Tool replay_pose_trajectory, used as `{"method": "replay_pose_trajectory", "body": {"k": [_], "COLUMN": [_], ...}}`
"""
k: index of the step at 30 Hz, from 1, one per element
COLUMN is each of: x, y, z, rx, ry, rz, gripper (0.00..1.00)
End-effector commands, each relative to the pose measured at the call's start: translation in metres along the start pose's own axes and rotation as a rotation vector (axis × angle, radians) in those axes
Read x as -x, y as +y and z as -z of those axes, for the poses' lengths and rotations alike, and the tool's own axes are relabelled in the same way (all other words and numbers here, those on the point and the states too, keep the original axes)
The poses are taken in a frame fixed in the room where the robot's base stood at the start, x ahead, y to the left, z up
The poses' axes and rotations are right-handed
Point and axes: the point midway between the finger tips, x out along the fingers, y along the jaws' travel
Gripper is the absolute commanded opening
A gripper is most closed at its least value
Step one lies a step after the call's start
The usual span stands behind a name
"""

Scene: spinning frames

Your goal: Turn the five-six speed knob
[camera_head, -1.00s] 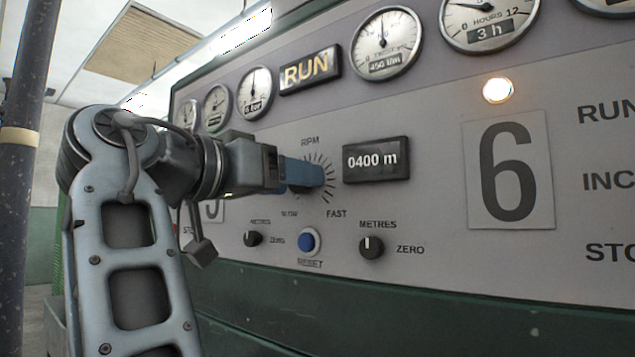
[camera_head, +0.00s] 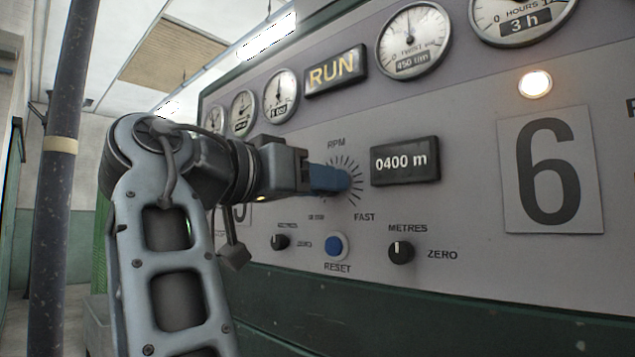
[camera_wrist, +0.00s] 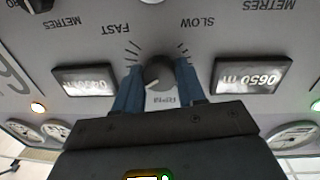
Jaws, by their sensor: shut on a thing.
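The speed knob is a dark round knob (camera_wrist: 159,73) with a white pointer mark, on the grey panel under the RPM label, between SLOW and FAST. In the wrist view, which is upside down, tick marks fan out around it. My gripper (camera_wrist: 160,80) has its two blue fingers on either side of the knob, shut on it. In the head view my gripper (camera_head: 345,180) reaches the RPM dial from the left, and its blue fingers hide the knob. The pointer's exact setting is hard to read.
A display (camera_head: 405,161) reading 0400 m is right of the dial. Below are a blue RESET button (camera_head: 334,246) and a small METRES knob (camera_head: 401,251). Gauges (camera_head: 413,40) and a lit RUN sign (camera_head: 335,72) are above. A dark post (camera_head: 62,180) stands at left.

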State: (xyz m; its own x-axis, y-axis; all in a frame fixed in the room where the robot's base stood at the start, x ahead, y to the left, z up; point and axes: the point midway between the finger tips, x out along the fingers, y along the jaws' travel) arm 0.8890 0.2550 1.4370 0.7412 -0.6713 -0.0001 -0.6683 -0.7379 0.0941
Motion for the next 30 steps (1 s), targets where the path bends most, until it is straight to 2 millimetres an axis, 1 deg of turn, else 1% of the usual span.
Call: {"method": "replay_pose_trajectory", "body": {"k": [7, 13, 17, 30], "x": [0.0005, 0.0007, 0.0003, 0.0007], "y": [-0.0002, -0.0001, 0.0001, 0.0003], "z": [0.0007, 0.0019, 0.002, 0.0024], "rx": [0.032, 0.131, 0.235, 0.651], "ry": [0.003, 0.011, 0.018, 0.049], "rz": [0.001, 0.001, -0.001, -0.003], "gripper": [0.09, 0.09, 0.09, 0.09]}}
